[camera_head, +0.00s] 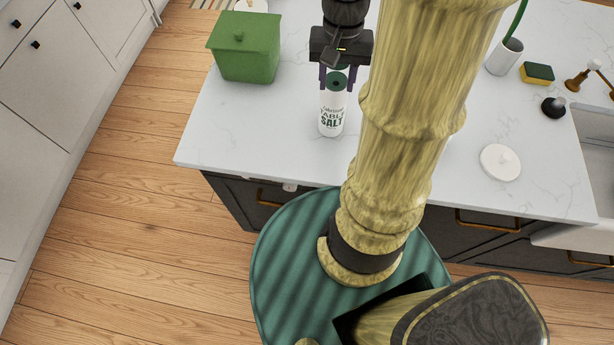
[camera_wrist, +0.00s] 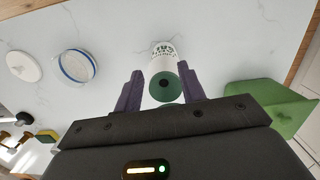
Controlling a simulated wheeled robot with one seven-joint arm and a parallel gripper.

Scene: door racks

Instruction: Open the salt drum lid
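The salt drum (camera_head: 332,117) is a white cylinder labelled table salt, upright on the white counter. It has a round green top with a small dark spot in its centre; this salt drum lid (camera_head: 338,80) is partly covered by my gripper in the head view. My gripper (camera_head: 340,78) is over the drum's top, its purple fingers apart on either side of the lid. In the wrist view the lid (camera_wrist: 164,84) lies between the fingertips of my gripper (camera_wrist: 160,84), the white drum body beyond it. I cannot tell whether the fingers touch the lid.
A green lidded box (camera_head: 245,50) stands left of the drum. My arm crosses the counter to the right. Beyond it are a white round lid (camera_head: 500,162), a sponge (camera_head: 537,73), a white cup (camera_head: 503,58) and the sink. A blue-ringed round container (camera_wrist: 77,66) shows in the wrist view.

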